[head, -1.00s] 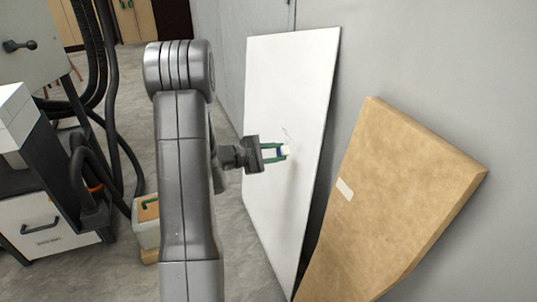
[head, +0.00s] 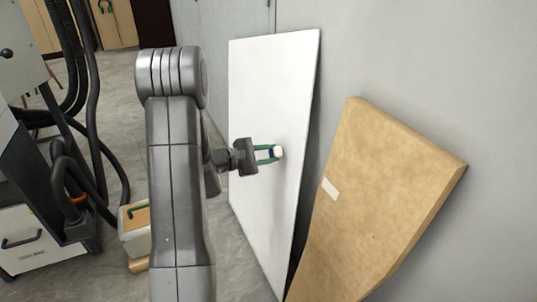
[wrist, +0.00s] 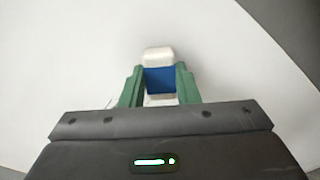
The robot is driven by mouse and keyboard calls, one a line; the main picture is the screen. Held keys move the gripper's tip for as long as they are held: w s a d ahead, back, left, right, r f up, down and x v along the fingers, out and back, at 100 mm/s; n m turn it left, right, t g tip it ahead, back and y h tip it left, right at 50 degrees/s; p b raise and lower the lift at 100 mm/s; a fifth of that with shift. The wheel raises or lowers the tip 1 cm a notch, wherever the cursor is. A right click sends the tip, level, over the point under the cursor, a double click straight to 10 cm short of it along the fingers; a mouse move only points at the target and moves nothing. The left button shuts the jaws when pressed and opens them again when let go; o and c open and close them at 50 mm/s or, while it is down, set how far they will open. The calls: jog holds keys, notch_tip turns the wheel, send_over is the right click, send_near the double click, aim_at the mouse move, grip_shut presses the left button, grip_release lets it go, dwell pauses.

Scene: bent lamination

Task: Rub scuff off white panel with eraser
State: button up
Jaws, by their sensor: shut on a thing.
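The white panel (head: 262,90) leans upright against the grey wall and fills much of the wrist view (wrist: 75,60). My gripper (head: 268,153) is at the middle of the panel, its green fingers shut on the eraser (head: 278,152). The eraser is a white block with a blue sleeve; its white end (wrist: 158,54) sticks out past the fingertips in the wrist view. It is at or very close to the panel's face; I cannot tell if it touches. A faint dark line (wrist: 109,103) shows beside the left finger in the wrist view. I cannot make out the scuff in the head view.
A machine with black hoses (head: 85,90) and a grey drawer unit (head: 25,240) stand at the left. A box with a green handle (head: 135,228) is on the floor.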

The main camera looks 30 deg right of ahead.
aim_at(266, 131)
jog(key=shift+s+d+f+b, duration=0.15)
jog(key=shift+d+b, duration=0.3)
jog(key=shift+d, duration=0.55)
jog(key=shift+w+d+b, duration=0.15)
jog(key=shift+w+d, duration=0.1)
jog(key=shift+w, duration=2.05)
jog(key=shift+w+d+b, duration=0.2)
jog(key=shift+w+d, duration=0.1)
jog(key=shift+w, duration=1.95)
jog(key=shift+w+d+b, duration=0.15)
jog(key=shift+w+d, duration=0.1)
jog(key=shift+w, duration=2.05)
